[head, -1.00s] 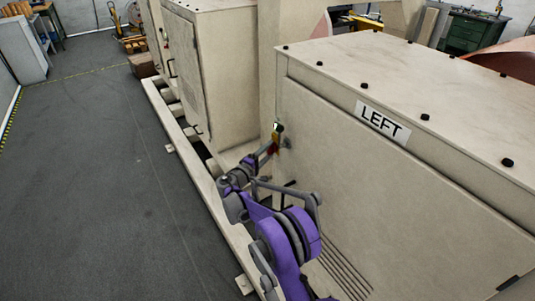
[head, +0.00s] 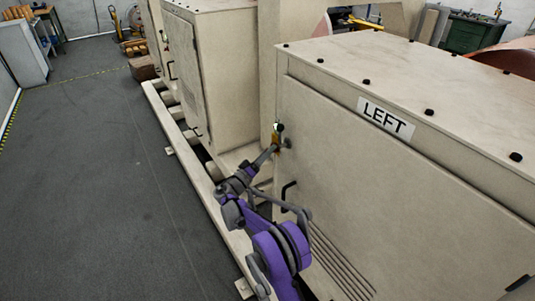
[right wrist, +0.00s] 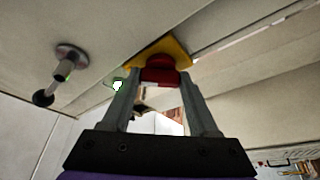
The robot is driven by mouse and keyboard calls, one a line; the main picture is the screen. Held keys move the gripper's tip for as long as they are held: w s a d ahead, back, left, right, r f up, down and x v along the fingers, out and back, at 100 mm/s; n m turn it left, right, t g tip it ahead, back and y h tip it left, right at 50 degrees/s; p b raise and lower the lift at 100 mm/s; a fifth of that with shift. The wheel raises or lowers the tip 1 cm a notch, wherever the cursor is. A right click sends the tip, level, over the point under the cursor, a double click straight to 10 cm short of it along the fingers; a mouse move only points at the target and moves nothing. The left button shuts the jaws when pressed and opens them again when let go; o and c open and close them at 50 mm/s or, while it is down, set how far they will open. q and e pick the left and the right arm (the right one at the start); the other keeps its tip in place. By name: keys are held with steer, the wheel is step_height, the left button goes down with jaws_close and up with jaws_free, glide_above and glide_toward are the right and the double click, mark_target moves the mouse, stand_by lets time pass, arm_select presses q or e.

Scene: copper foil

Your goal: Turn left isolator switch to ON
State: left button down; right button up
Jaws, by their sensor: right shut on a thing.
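The isolator switch is a red knob (right wrist: 160,72) on a yellow plate (right wrist: 182,52) on the cabinet labelled LEFT (head: 386,118). In the right wrist view my right gripper (right wrist: 161,82) has its two fingers on either side of the red knob, shut on it. In the head view the yellow plate (head: 275,139) shows just beyond my right gripper (head: 273,149), near the cabinet's front left edge. The red knob is hidden there, and I cannot read the switch's ON or OFF marking. My left gripper is not in view.
A lever with a black ball end (right wrist: 42,98) stands out from the panel beside the switch. A black handle (head: 288,190) sits lower on the cabinet door. A second cabinet (head: 215,85) stands farther back. Grey floor (head: 90,190) at left is clear.

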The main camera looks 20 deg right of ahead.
steer(key=shift+m, duration=0.4)
steer(key=o, duration=1.4)
steer(key=b+v, duration=0.1)
steer(key=v, duration=1)
steer(key=shift+w+f, duration=0.1)
steer(key=shift+d, duration=0.1)
